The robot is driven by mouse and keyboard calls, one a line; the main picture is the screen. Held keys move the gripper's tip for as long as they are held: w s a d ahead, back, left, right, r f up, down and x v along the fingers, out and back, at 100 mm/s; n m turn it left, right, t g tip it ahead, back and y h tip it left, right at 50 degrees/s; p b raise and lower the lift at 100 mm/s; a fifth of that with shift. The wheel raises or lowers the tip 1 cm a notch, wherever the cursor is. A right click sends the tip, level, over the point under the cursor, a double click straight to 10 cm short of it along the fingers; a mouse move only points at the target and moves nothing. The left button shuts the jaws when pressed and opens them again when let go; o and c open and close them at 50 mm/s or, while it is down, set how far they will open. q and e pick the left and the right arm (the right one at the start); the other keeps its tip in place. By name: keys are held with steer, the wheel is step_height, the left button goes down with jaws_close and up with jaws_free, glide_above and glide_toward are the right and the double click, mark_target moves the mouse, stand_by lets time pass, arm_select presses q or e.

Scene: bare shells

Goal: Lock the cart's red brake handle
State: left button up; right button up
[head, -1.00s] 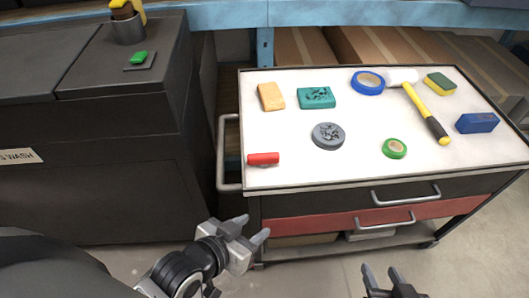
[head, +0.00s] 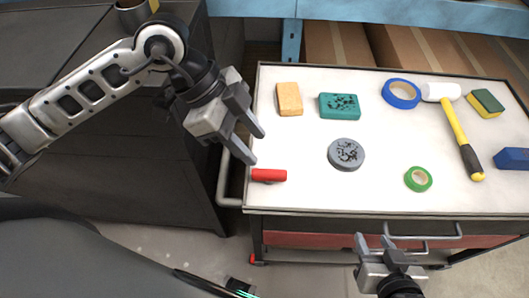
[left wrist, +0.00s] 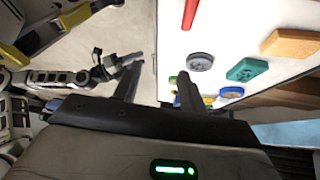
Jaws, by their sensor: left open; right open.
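The red brake handle (head: 269,175) lies at the front left corner of the cart's white top (head: 310,195). It also shows at the top of the left wrist view (left wrist: 189,13). My left gripper (head: 257,147) is open and empty, pointing down and right. In the head view its fingertips appear just above and left of the red handle, apart from it. In the left wrist view the handle lies beyond the fingers (left wrist: 158,88), slightly right of the gap. My right gripper (head: 374,242) is open and empty in front of the cart's drawers.
On the cart top are an orange block (head: 289,98), a teal block (head: 339,106), a grey disc (head: 346,154), blue tape (head: 401,93), green tape (head: 418,179) and a mallet (head: 459,135). A grey side rail (head: 223,180) edges the cart's left. A dark cabinet (head: 110,175) stands left.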

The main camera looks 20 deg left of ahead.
arm_select(q)
steer(key=w+a+n+y, duration=0.2)
steer(key=a, duration=0.2)
steer(key=t, duration=0.1)
glide_toward(268, 171)
steer(key=b+x, duration=0.1)
steer(key=x, duration=0.8)
steer(key=shift+s+d+r, duration=0.1)
jaws_close()
